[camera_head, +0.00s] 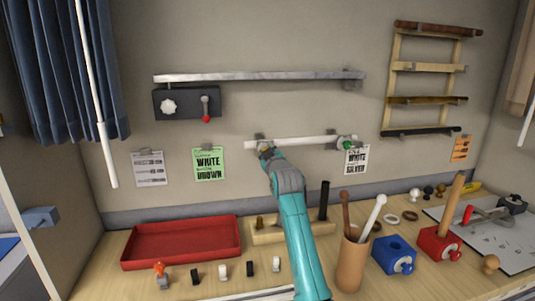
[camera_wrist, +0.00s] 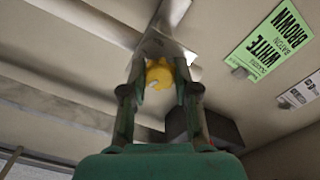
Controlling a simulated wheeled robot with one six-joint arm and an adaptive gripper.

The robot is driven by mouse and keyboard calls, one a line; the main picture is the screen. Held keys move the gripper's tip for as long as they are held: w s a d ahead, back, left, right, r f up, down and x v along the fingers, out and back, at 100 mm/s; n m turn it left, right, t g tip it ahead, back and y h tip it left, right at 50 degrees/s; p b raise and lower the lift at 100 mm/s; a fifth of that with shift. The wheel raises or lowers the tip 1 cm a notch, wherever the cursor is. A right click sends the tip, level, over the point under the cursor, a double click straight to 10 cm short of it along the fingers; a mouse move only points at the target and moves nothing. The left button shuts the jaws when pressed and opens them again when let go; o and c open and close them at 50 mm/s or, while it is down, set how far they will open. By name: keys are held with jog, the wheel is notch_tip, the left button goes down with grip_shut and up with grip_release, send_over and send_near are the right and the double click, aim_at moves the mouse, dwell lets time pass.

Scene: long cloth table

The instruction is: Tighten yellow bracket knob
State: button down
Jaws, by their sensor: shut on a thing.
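The yellow bracket knob (camera_wrist: 159,74) sits between the two fingertips in the wrist view, under a pale metal bracket (camera_wrist: 163,38). My gripper (camera_wrist: 158,88) is shut on the knob, with one finger on each side of it. In the head view my gripper (camera_head: 266,153) is raised to the left bracket (camera_head: 260,138) on the wall and mostly hides the knob there. A white rod (camera_head: 305,141) runs across to the right bracket, which has a green knob (camera_head: 348,145).
A grey shelf (camera_head: 260,76) and a dark box with a red-tipped lever (camera_head: 186,103) are on the wall above left. On the table are a red tray (camera_head: 182,258), a tool cup (camera_head: 351,263), a blue block (camera_head: 393,256) and a red block (camera_head: 438,245).

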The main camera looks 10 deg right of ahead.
jog(key=shift+m, duration=7.6)
jog(key=c, duration=0.8)
grip_release()
jog(key=shift+c, duration=0.2)
jog(key=shift+s, duration=0.1)
jog(key=s, duration=1.1)
jog(key=shift+s, duration=0.4)
